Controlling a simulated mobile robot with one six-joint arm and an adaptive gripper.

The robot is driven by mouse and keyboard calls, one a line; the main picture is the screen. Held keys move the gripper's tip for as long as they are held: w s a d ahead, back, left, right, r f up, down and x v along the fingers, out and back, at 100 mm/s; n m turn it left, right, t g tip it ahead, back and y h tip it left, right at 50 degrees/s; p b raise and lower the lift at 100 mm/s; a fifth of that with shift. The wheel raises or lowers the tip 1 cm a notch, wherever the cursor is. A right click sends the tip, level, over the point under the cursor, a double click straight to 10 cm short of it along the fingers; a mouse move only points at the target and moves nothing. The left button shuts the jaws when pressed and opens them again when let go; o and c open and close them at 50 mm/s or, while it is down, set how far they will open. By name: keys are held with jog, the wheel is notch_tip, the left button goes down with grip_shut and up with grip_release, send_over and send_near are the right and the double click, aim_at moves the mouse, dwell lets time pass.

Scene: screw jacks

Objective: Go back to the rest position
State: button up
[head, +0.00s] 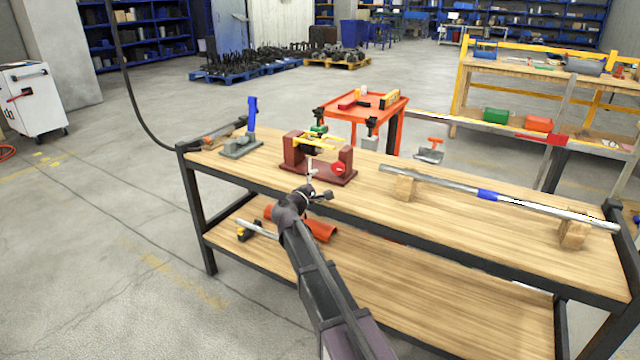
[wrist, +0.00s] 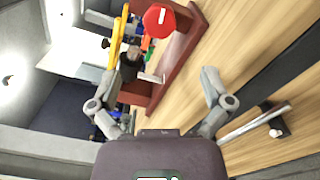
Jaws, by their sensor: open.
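My gripper (head: 316,193) is at the front edge of the wooden workbench (head: 450,222) in the head view. It is in front of a dark red stand (head: 318,175) that carries a yellow bar (head: 320,144) and a red knob (head: 338,168). In the wrist view my gripper (wrist: 162,88) has its two grey fingers spread wide, with nothing held between them. The red stand (wrist: 178,62), the red knob (wrist: 158,20) and the yellow bar (wrist: 117,40) show beyond the fingers there. The fingers look apart from the stand.
A grey fixture with a blue handle (head: 252,115) stands left on the bench. A long metal bar (head: 440,185) rests on wooden blocks to the right. An orange pipe (head: 318,230) lies on the lower shelf. A red cart (head: 370,108) stands behind.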

aim_at(346, 209)
jog(key=s+d+f+m+g, duration=0.1)
jog(key=s+d, duration=0.1)
jog(key=s+d+f+m+g, duration=0.2)
jog(key=d, duration=0.1)
jog(key=s+d+f+m+g, duration=0.1)
jog(key=s+d+f+m, duration=0.1)
jog(key=s, duration=0.1)
jog(key=shift+d+f, duration=0.1)
jog(key=shift+d, duration=0.05)
jog(key=s+d+f+m+g+y, duration=0.2)
jog(key=s+d+f+m+g, duration=0.25)
jog(key=s+f, duration=0.4)
jog(key=s+a+f+m+g+y, duration=0.1)
jog(key=s+m+g+y, duration=0.15)
jog(key=s, duration=0.45)
jog(key=s+a+f+m+g+y+p, duration=0.1)
jog(key=s+f+m+g+y, duration=0.15)
jog(key=s, duration=0.35)
jog(key=s+a+m+g+y, duration=0.1)
jog(key=s+a+y, duration=0.1)
jog(key=s+y, duration=0.35)
notch_tip(346, 209, up, 27)
jog(key=s+h+p, duration=0.1)
jog(key=h+p, duration=0.1)
jog(key=p, duration=2.5)
jog(key=shift+s+d, duration=0.2)
jog(key=shift+s, duration=0.05)
jog(key=shift+f, duration=0.15)
